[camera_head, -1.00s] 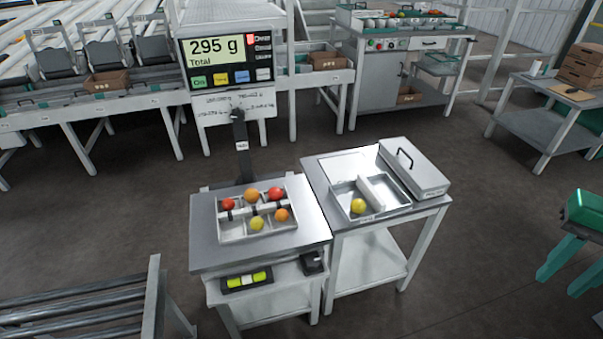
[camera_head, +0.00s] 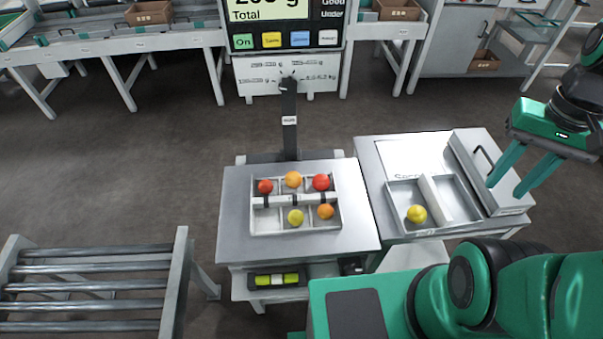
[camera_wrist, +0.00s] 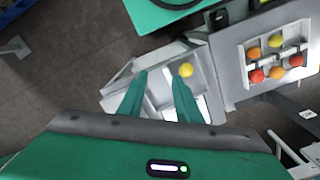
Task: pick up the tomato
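A yellow tomato (camera_head: 417,214) lies alone in the left part of a divided metal tray (camera_head: 455,227) on the right-hand table. It also shows in the wrist view (camera_wrist: 185,70), near the tip of one finger. Several red, orange and yellow tomatoes, such as a red tomato (camera_head: 321,182), lie in a compartmented tray (camera_head: 338,222) on the scale's steel top. My gripper (camera_head: 504,190) is open and empty at the right, over the lidded box side of the right-hand table. In the wrist view my gripper (camera_wrist: 160,76) points towards the divided tray, its fingers apart.
A closed white box with a handle (camera_head: 484,160) stands right of the divided tray. The scale's dark post (camera_head: 290,125) rises behind the compartmented tray. A roller conveyor (camera_head: 90,283) is at lower left. Open floor lies behind the tables.

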